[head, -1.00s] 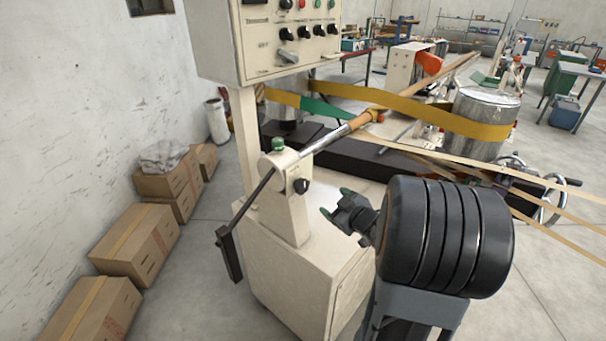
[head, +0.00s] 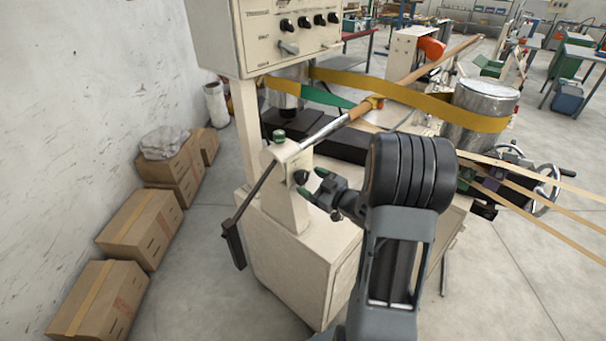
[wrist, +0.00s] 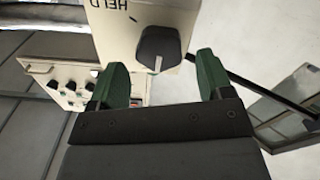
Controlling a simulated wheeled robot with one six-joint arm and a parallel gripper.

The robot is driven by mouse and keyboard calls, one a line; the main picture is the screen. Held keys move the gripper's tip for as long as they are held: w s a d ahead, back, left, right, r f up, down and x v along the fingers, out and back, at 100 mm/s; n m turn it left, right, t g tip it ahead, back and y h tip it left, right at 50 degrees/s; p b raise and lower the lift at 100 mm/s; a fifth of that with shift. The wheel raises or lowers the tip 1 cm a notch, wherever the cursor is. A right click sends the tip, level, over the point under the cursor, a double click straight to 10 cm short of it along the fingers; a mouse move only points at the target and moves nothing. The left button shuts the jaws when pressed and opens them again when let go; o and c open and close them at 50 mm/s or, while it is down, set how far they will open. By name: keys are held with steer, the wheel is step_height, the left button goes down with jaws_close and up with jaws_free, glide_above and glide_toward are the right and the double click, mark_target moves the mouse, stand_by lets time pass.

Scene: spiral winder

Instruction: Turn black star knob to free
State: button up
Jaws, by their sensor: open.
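The black star knob (head: 301,178) sits on the side face of the cream post (head: 286,208) in the head view. In the wrist view the knob (wrist: 158,48) shows large, just beyond and between my fingertips, with the word HELD on the plate beside it and a short dark mark near its edge. My gripper (head: 316,184) is open, its green-tipped fingers pointing at the knob from the right. In the wrist view my gripper (wrist: 158,75) has one finger on each side of the knob's line, apart from it. I cannot tell the exact distance.
A control panel (head: 290,35) with several knobs hangs above the post. A dark lever (head: 233,240) hangs at the post's left. A metal shaft (head: 322,132) runs from the post's top to the upper right. Cardboard boxes (head: 140,228) line the left wall.

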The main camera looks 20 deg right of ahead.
mark_target(305, 178)
steer(key=shift+p+x, duration=0.3)
steer(key=shift+x, duration=1.65)
steer(key=shift+c, duration=0.3)
steer(key=c, duration=0.9)
steer(key=shift+o, duration=0.2)
steer(key=shift+m, duration=0.7)
steer(key=o, duration=0.9)
steer(key=b+v, duration=0.2)
steer(key=v, duration=1.1)
steer(key=shift+s+d+r+b, duration=0.1)
steer(key=shift+s+d+b, duration=0.1)
steer(key=shift+s+b, duration=0.15)
